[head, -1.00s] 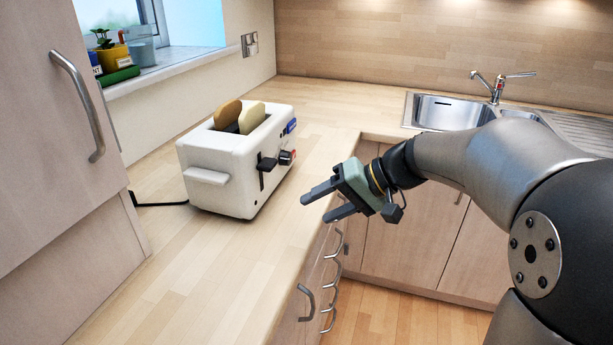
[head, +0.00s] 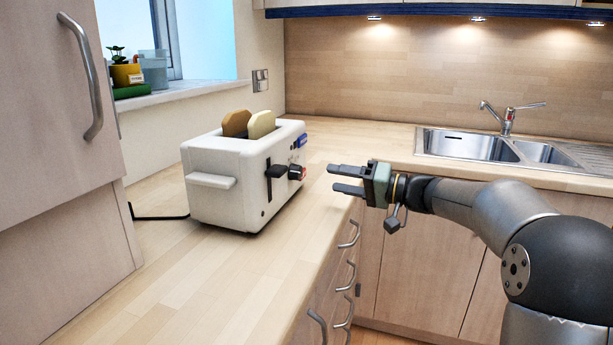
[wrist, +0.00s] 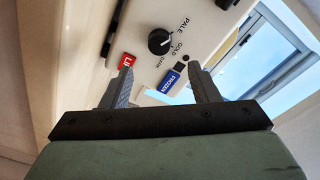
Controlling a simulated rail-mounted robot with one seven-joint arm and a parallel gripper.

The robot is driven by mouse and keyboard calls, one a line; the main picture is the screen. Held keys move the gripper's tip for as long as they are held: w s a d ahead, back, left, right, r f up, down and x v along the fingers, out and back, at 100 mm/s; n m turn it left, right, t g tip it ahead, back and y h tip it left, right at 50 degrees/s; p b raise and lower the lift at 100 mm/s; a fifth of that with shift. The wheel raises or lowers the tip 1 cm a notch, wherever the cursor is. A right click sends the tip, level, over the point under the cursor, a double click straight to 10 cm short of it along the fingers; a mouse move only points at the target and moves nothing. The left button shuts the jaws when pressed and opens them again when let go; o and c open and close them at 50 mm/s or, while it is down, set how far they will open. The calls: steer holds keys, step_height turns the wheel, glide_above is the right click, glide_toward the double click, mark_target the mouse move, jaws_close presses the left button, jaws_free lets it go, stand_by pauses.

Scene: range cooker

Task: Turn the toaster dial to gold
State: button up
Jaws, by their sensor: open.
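The white toaster (head: 225,205) stands on the worktop with two slices of bread in its top slots. In the wrist view its black dial (wrist: 159,41) sits on the front panel beside the words PALE, GOLD and DARK. The dial has a pale pointer mark, too small for me to read its setting surely. A red button (wrist: 127,60) and a blue FROZEN button (wrist: 170,81) flank the dial. My gripper (head: 347,179) is open and empty, right of the toaster and pointing at its control side, apart from it. In the wrist view the dial lies beyond the gap between the fingertips.
A black lever (head: 275,172) sticks out of the toaster's control side. The worktop (head: 190,280) is clear in front of the toaster. A tall cabinet (head: 60,150) stands at the left. The sink (head: 470,143) is at the back right.

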mark_target(300, 172)
steer(key=x, duration=0.8)
steer(key=shift+w+a, duration=0.15)
steer(key=shift+a, duration=0.25)
steer(key=c, duration=1)
